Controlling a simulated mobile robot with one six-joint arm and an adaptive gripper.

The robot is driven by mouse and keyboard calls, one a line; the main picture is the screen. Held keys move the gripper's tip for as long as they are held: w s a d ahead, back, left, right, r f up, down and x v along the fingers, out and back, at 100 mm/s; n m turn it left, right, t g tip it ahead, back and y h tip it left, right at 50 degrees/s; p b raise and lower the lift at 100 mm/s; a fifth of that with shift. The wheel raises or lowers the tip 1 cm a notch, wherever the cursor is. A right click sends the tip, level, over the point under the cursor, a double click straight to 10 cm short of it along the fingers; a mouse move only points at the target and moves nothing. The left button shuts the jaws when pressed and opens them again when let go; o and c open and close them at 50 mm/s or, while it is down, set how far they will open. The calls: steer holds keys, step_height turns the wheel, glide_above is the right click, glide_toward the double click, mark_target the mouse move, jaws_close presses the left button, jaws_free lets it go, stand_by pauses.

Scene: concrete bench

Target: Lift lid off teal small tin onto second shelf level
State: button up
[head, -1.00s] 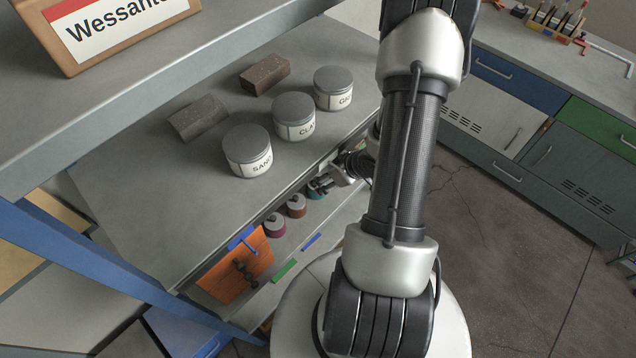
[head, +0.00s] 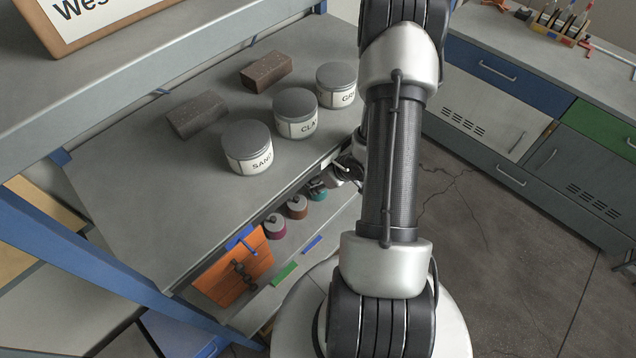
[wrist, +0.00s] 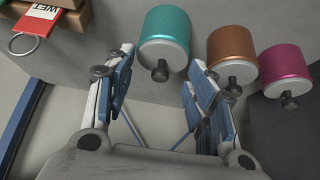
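The teal small tin (head: 318,196) stands on the lower shelf at the end of a row of small tins. In the wrist view the teal tin (wrist: 165,25) has its pale grey lid (wrist: 163,54) with a dark knob (wrist: 160,72) on it. My gripper (wrist: 161,62) is open, with one finger on each side of the knob in the picture and nothing held. I cannot tell how far apart in depth they are. In the head view my gripper (head: 341,177) is partly hidden by my arm, beside the teal tin.
A brown tin (wrist: 232,55) and a magenta tin (wrist: 286,70) stand beside the teal one. The grey shelf above (head: 150,215) holds labelled jars (head: 247,147) and two bricks (head: 196,114), with bare room at its left.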

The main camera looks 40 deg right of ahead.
steer(key=c, duration=0.5)
